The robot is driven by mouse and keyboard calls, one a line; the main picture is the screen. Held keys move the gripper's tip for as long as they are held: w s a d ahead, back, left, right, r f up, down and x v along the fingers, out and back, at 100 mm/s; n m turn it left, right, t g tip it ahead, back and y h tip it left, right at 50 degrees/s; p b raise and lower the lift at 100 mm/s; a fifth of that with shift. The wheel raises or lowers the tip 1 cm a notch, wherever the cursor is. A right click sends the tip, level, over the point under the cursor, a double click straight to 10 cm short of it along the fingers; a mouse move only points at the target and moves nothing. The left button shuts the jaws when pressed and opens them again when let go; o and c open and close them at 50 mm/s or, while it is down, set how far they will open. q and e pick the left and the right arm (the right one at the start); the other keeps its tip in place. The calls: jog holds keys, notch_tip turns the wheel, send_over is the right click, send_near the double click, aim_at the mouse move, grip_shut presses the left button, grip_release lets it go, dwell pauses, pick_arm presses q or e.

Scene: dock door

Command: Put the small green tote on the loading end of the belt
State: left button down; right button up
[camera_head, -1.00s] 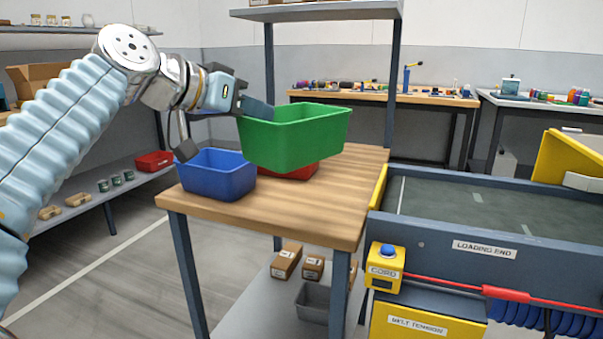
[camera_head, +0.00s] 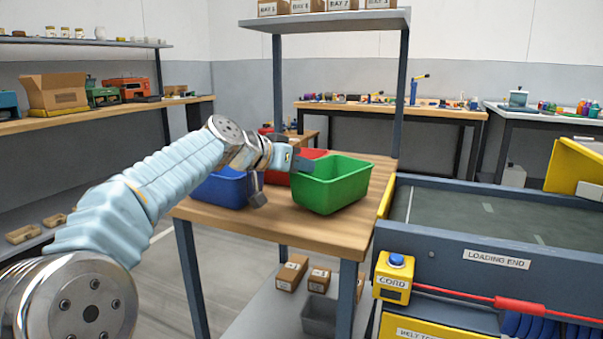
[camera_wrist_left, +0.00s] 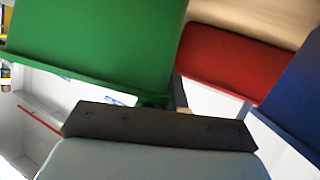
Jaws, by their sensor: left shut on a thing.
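The green tote (camera_head: 335,190) is at the right part of the wooden table in the head view, close to its surface; I cannot tell whether it touches. My left gripper (camera_head: 298,166) is shut on the tote's left rim. In the left wrist view the green tote (camera_wrist_left: 95,45) fills the upper left, right by the dark gripper finger (camera_wrist_left: 155,128). The belt (camera_head: 490,215) lies to the right of the table, its side labelled LOADING END (camera_head: 496,259). My right gripper is not in view.
A blue tote (camera_head: 220,190) and a red tote (camera_head: 283,177) stand on the wooden table (camera_head: 275,232), left of and behind the green one. A yellow CORD box (camera_head: 394,278) sits at the belt's near corner. The loading end's surface looks clear.

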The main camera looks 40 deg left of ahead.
pick_arm(q)
jog(key=shift+f, duration=0.35)
jog(key=shift+f, duration=0.15)
jog(key=c, duration=1.3)
grip_release()
jog(key=shift+o, duration=0.2)
